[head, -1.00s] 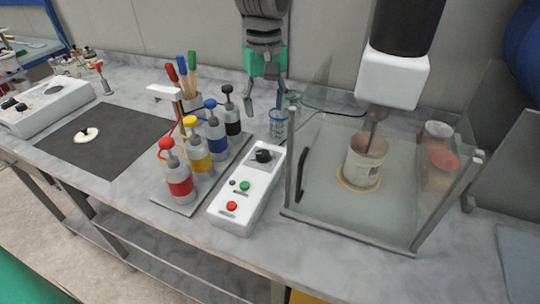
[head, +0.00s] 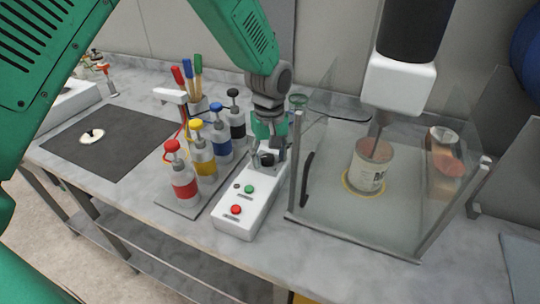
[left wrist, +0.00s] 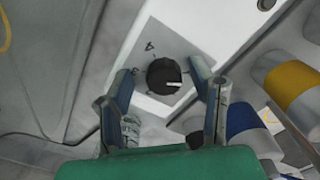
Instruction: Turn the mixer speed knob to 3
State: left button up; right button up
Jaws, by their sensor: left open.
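The mixer speed knob (head: 266,159) is a black round dial at the far end of the white control box (head: 238,208). In the left wrist view the knob (left wrist: 164,76) sits on a grey scale plate, where a 4 and what looks like a 3 can be read; its white pointer mark faces right in that view. My left gripper (head: 267,158) is lowered over the knob from behind. Its open fingers (left wrist: 163,95) stand on either side of the knob, apart from it. My right gripper is not in view.
Pump bottles with red (head: 184,184), yellow (head: 203,160), blue and black tops stand left of the box. A clear enclosure (head: 420,240) with a can (head: 370,165) under the mixer head (head: 400,83) stands close on the right. A green button (head: 249,189) and red button (head: 236,210) sit nearer on the box.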

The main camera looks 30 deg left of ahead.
pick_arm(q)
jog(key=shift+a+f, duration=0.1)
jog(key=shift+a, duration=0.3)
grip_shut()
jog(key=c, duration=1.1)
grip_release()
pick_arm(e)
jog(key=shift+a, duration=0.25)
pick_arm(q)
jog(key=shift+d, duration=0.15)
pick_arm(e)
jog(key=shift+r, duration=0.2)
